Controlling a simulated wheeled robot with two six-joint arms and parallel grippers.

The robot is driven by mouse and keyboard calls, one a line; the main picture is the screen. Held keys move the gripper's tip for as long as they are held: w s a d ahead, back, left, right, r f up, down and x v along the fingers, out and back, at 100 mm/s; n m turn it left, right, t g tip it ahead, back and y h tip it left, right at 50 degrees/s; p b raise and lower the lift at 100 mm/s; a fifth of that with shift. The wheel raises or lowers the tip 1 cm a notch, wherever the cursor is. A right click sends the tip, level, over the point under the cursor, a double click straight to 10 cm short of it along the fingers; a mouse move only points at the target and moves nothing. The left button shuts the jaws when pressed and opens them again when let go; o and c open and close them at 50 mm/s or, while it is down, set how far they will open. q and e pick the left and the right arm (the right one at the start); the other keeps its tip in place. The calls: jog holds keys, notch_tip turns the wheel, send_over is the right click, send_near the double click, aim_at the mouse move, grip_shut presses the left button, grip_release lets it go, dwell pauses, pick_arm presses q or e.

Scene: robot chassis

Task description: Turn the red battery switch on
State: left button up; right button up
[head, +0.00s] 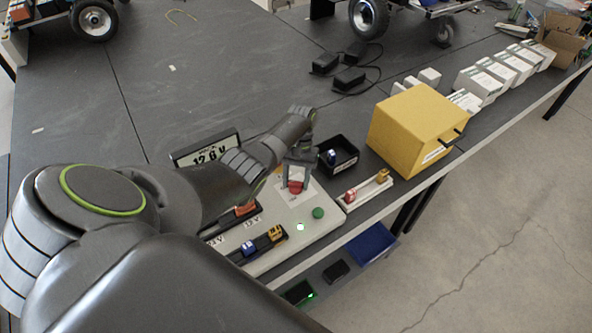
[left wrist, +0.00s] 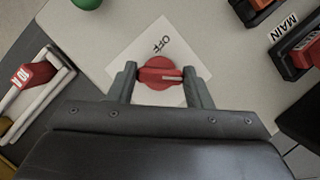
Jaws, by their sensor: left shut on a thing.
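The red battery switch (left wrist: 160,73) is a round red knob with a raised handle on a white label marked OFF (left wrist: 165,44). It sits on a pale panel (head: 270,252). My left gripper (left wrist: 160,82) is around the knob from above, one finger on each side, shut on it. In the head view the red knob (head: 295,186) shows partly below the left gripper (head: 298,170). The knob's pointer mark shows at its right side in the left wrist view. My right gripper is not in view.
A display reading 12.6 V (head: 210,150) stands behind the panel. A green button (head: 318,213), fuse slots, a black bin (head: 338,158), a white tray (head: 366,190) and a yellow box (head: 415,125) are close by. The table's back left is mostly clear.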

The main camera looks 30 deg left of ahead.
pick_arm(q)
jog(key=o, duration=1)
jog(key=p+v, duration=0.1)
jog(key=v, duration=1.6)
jog(key=shift+w+r, duration=0.1)
jog(key=shift+r, duration=0.1)
